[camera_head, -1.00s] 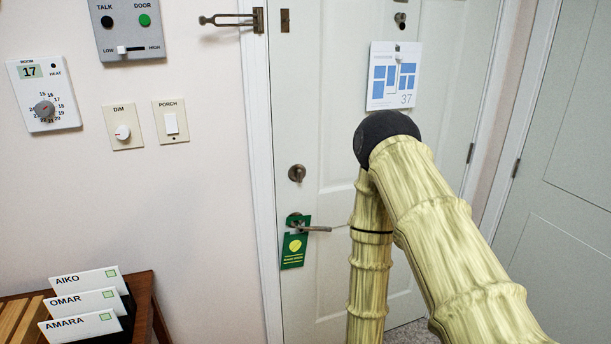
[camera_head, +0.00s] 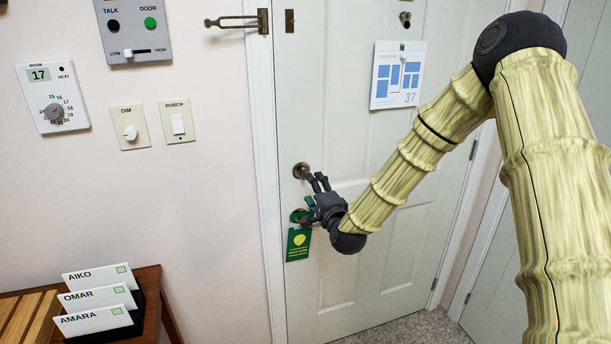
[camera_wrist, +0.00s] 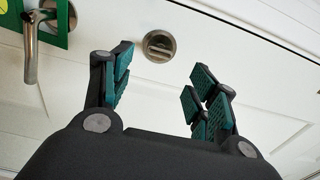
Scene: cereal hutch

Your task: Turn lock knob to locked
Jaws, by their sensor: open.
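The round metal lock knob (camera_head: 300,170) is on the white door, above the lever handle. In the wrist view the lock knob (camera_wrist: 159,46) shows a raised thumb-turn in a round plate, beyond the fingertips and between them sideways. My gripper (camera_head: 317,182) is open and empty, just right of and slightly below the knob in the head view. In the wrist view my gripper (camera_wrist: 158,85) has its two green-padded fingers spread wide. I see a gap between the fingertips and the knob. The lever handle is mostly hidden behind my gripper in the head view.
A green hanger (camera_head: 299,243) hangs on the lever handle (camera_wrist: 31,50), close to my gripper. A swing-bar latch (camera_head: 237,21) is higher on the frame. Wall dials and switches are at left. A wooden bench with name cards (camera_head: 95,300) stands lower left.

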